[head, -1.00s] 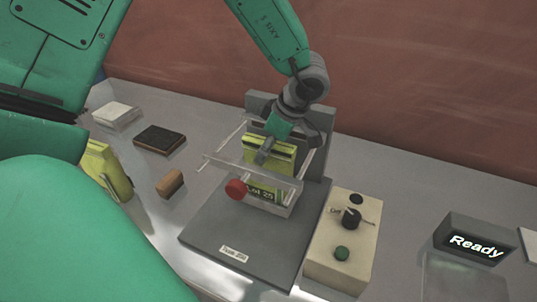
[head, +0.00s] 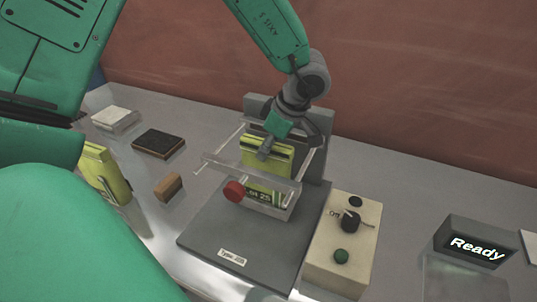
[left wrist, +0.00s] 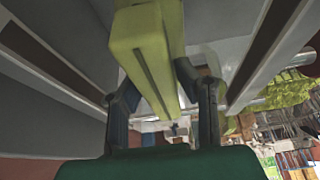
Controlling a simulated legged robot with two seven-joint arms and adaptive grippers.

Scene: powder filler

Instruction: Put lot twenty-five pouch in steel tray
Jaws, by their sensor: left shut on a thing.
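The yellow-green pouch marked Lot 25 (head: 262,158) stands upright in the clear-walled holder of the grey powder filler (head: 225,230). My left gripper (head: 268,148) reaches down from above and is shut on the pouch's upper part. In the left wrist view the pouch (left wrist: 147,45) lies between the two fingers of the gripper (left wrist: 160,105). The holder's clear front panel (head: 250,172) with a red knob (head: 234,191) partly covers the pouch. I cannot make out a steel tray for certain. My right gripper is not in view.
A control box (head: 343,245) with a dial and green button stands right of the filler. A display (head: 474,242) reads Ready. Another yellow-green pouch (head: 105,172), a brown block (head: 168,186), a dark pad (head: 158,143) and a white-topped container (head: 115,118) are at left.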

